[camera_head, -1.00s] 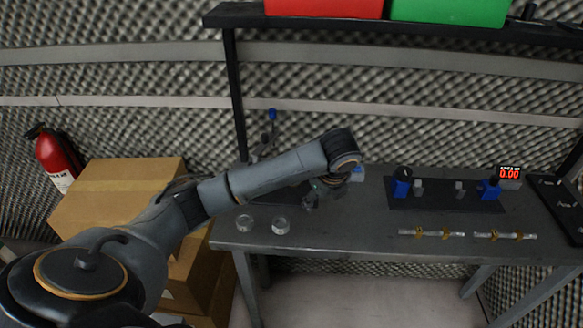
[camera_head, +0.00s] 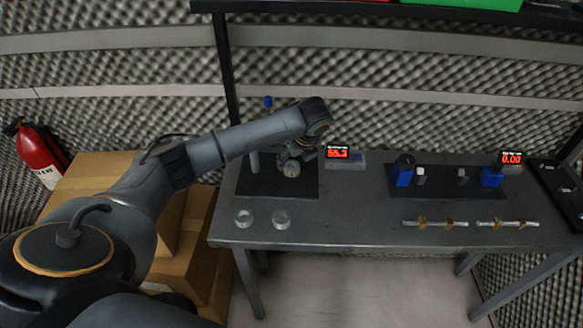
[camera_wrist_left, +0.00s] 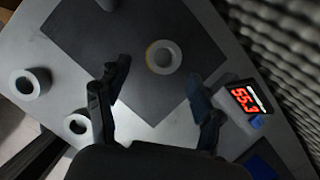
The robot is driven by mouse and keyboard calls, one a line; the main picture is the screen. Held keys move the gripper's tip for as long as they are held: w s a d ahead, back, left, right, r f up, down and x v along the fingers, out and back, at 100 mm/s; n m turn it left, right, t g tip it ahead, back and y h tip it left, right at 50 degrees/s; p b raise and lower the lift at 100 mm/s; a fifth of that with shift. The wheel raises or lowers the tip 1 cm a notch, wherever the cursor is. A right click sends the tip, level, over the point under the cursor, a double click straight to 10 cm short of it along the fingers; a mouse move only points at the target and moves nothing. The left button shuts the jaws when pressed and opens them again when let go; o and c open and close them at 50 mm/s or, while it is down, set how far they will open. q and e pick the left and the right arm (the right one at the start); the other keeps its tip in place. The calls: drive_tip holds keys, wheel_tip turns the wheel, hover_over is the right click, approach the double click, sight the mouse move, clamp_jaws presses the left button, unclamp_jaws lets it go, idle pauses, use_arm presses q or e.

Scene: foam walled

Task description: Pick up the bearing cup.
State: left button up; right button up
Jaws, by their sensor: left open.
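Two pale grey ring-shaped cups stand on the table's front left: one on the left (camera_head: 244,217), one on the right (camera_head: 281,219). They also show at the left of the left wrist view, as a farther cup (camera_wrist_left: 30,85) and a nearer cup (camera_wrist_left: 77,125). A third grey ring with a gold-coloured edge (camera_wrist_left: 163,57) is on the dark plate. Which one is the bearing cup I cannot tell. My left gripper (camera_head: 290,165) is over the dark plate. In the left wrist view its open fingers (camera_wrist_left: 158,75) are spread either side of the third ring, with no visible hold.
The dark plate (camera_head: 255,185) has a post with a blue knob. A display reading 55.3 (camera_head: 338,153) stands beside it. Right of that are a fixture plate with blue blocks (camera_head: 440,200) and two shafts (camera_head: 435,223). Cardboard boxes (camera_head: 100,170) stand left of the table.

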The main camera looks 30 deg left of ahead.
sight(293, 164)
use_arm(q)
drive_tip(key=x, duration=0.2)
drive_tip(key=p+x, duration=0.1)
drive_tip(key=x, duration=0.1)
drive_tip(key=shift+w+d, duration=0.1)
drive_tip(key=shift+w, duration=0.15)
drive_tip(key=shift+w+f, duration=0.1)
drive_tip(key=shift+f, duration=0.25)
drive_tip(key=shift+r, duration=0.1)
drive_tip(key=shift+c, duration=0.9)
drive_tip(key=c, duration=0.4)
clamp_jaws()
use_arm(e)
drive_tip(key=shift+w+a+r, duration=0.25)
drive_tip(key=shift+w+r, duration=0.05)
drive_tip(key=shift+r, duration=0.3)
use_arm(q)
drive_tip(key=shift+r, duration=0.15)
